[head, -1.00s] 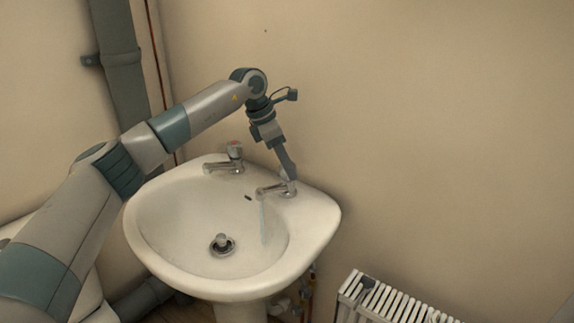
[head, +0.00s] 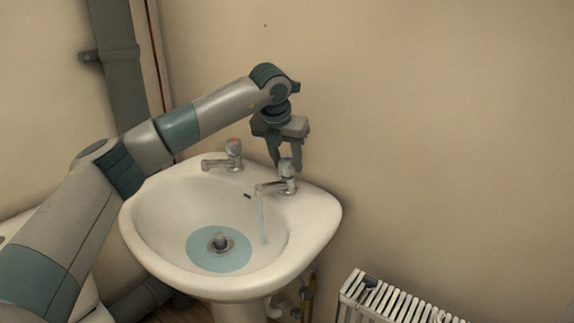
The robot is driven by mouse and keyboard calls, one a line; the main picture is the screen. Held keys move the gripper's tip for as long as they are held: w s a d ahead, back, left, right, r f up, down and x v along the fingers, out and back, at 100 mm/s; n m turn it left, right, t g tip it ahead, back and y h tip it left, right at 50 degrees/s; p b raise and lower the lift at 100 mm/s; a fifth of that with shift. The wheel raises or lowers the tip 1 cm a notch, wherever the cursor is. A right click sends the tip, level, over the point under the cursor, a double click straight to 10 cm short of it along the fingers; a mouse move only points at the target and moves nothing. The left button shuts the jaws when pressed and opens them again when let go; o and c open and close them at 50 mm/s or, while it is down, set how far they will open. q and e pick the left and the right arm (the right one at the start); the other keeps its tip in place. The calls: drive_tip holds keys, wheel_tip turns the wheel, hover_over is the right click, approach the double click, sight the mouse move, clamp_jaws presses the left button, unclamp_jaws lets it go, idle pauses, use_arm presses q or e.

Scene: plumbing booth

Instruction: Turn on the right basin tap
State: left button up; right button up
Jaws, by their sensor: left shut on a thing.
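The right basin tap (head: 275,187) stands on the right part of the basin's back ledge. A thin blue stream of water (head: 262,218) runs from its spout. My left gripper (head: 286,163) points down from above and is shut on the right tap's handle (head: 287,171), with its fingers at the handle's sides. The white basin (head: 316,232) holds a shallow bluish pool (head: 204,260) around the plug fitting (head: 220,243). My right gripper is not in view.
The left tap (head: 232,155), with a red mark on top, stands on the same ledge. A white radiator (head: 392,303) is at the lower right. Grey pipes (head: 122,75) run up the wall at the left. The wall right of the basin is bare.

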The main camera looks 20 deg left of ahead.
use_arm(q)
drive_tip(key=n+y+b, duration=0.1)
drive_tip(key=n, duration=0.3)
drive_tip(key=shift+n+y+b, duration=0.3)
drive_tip(key=shift+n+y, duration=0.1)
drive_tip(key=n+g+y, duration=0.1)
drive_tip(key=n, duration=0.3)
drive_tip(key=shift+r+b, duration=0.1)
drive_tip(key=shift+b, duration=0.3)
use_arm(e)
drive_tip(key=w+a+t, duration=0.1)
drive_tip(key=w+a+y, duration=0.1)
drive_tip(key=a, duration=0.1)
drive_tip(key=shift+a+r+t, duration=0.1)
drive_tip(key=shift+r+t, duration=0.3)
use_arm(q)
drive_tip(key=shift+n+y, duration=0.3)
drive_tip(key=o, duration=1.1)
drive_tip(key=shift+c, duration=0.2)
drive_tip(key=v, duration=1.7)
drive_tip(key=shift+r+p, duration=0.2)
drive_tip(key=shift+p, duration=0.25)
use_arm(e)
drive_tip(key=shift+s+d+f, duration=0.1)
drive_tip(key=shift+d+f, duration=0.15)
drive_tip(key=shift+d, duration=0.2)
